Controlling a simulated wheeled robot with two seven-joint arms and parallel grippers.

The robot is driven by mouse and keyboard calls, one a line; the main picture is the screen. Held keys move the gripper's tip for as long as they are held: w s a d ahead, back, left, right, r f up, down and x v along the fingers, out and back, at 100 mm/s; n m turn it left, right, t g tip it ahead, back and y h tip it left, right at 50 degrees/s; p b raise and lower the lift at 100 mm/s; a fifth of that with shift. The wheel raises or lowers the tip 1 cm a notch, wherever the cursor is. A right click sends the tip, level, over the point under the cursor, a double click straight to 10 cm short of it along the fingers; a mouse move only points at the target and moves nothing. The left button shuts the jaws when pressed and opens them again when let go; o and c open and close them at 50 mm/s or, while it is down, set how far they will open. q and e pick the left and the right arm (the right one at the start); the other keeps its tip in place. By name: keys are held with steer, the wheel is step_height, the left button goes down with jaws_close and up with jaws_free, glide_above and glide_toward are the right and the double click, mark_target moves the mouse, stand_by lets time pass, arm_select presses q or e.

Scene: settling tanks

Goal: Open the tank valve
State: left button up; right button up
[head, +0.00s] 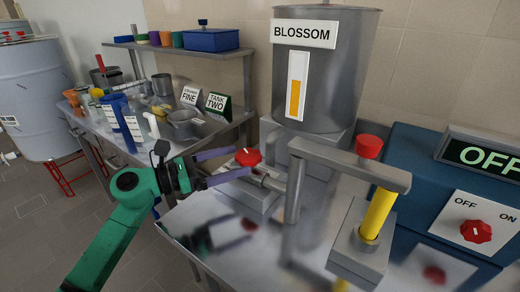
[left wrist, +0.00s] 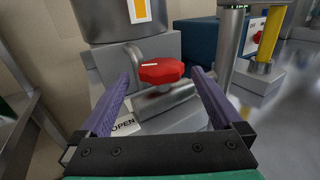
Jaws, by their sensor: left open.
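The tank (head: 325,75) is a grey metal cylinder labelled BLOSSOM with a yellow level strip, standing on a grey block. Its valve has a red knob (head: 248,157) with a white mark, on a metal pipe low in front of the tank. The red knob (left wrist: 162,71) also shows in the left wrist view, between and beyond my finger tips. An OPEN label (left wrist: 124,126) lies below it, partly hidden by my left finger. My left gripper (head: 240,163) is open, its purple fingers pointing at the knob. I cannot tell whether they touch it. My right gripper is not in view.
A blue box (head: 405,160) carries a red OFF/ON knob (head: 476,232). A cluttered side table (head: 110,146) is at left.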

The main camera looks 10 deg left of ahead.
mark_target(256, 150)
arm_select(q)
steer(key=p+x, duration=0.1)
steer(key=x, duration=0.6)
steer(key=shift+d+r+p, duration=0.1)
steer(key=shift+r+p, duration=0.05)
steer(key=shift+p, duration=0.2)
steer(key=shift+w+d, duration=0.15)
steer(key=shift+d, duration=0.05)
steer(key=c, duration=1.3)
steer(key=shift+a, duration=0.1)
steer(key=shift+n+t+y+p, duration=0.7)
steer(key=shift+t, duration=0.1)
steer(key=n+t+y+p, duration=0.1)
steer(key=p, duration=0.1)
steer(key=n+t+y+p, duration=0.1)
steer(key=y+p, duration=0.1)
steer(key=p, duration=0.1)
steer(key=a+n+t+y+p, duration=0.1)
steer(key=y+p, duration=0.1)
steer(key=shift+w+r+n, duration=0.25)
steer(key=shift+w+n, duration=0.1)
steer(key=shift+n, duration=0.05)
steer(key=shift+w+a+f+n+t+y+p, duration=0.1)
steer(key=shift+f+n+t+y+p, duration=0.3)
steer(key=shift+p, duration=0.6)
